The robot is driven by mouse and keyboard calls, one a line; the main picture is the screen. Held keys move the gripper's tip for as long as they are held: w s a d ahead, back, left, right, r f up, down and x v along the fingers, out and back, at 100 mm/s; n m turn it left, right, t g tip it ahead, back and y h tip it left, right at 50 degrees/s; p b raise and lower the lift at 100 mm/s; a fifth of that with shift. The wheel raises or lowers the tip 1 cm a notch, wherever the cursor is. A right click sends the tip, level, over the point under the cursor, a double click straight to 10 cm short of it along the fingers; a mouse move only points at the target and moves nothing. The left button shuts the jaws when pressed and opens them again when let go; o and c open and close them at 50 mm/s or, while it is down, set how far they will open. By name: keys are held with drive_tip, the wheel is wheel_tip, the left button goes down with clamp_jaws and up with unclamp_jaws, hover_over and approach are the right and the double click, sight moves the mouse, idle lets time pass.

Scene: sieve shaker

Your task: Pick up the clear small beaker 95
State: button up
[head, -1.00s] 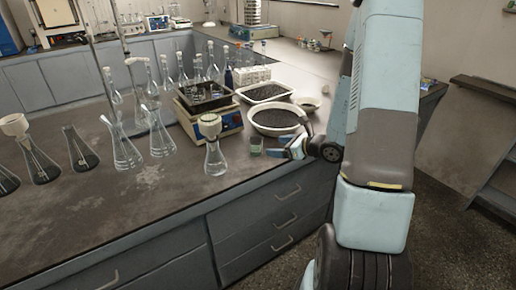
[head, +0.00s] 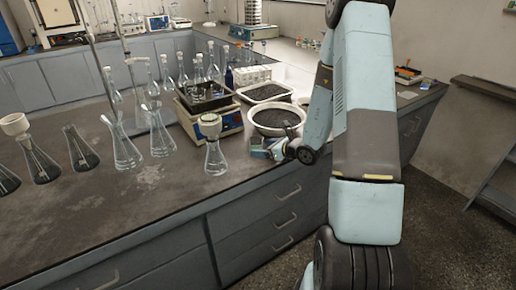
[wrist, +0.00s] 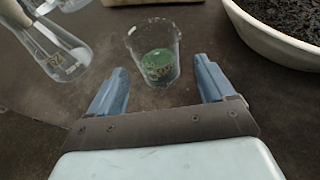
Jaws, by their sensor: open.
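The clear small beaker (wrist: 154,55) stands upright on the dark bench in the wrist view, with something green showing at its bottom. My gripper (wrist: 164,84) is open, its two blue fingers spread on the near side of the beaker. The beaker lies ahead of the gap between the fingertips, and nothing is held. In the head view my gripper (head: 268,150) is low over the bench near its front edge. The beaker there is small and mostly hidden by the gripper.
A glass flask (head: 215,157) stands left of my gripper. A white basin of dark granules (head: 253,118) is close behind it, and also shows in the wrist view (wrist: 242,32). A hot-plate-like box (head: 225,124) stands behind the flask. Open bench (head: 150,195) lies at front left.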

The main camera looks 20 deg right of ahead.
sight(261, 147)
drive_tip(key=x, duration=0.5)
drive_tip(key=shift+a+r, duration=0.1)
drive_tip(key=shift+r, duration=0.05)
drive_tip(key=shift+c, duration=0.3)
drive_tip(key=c, duration=1)
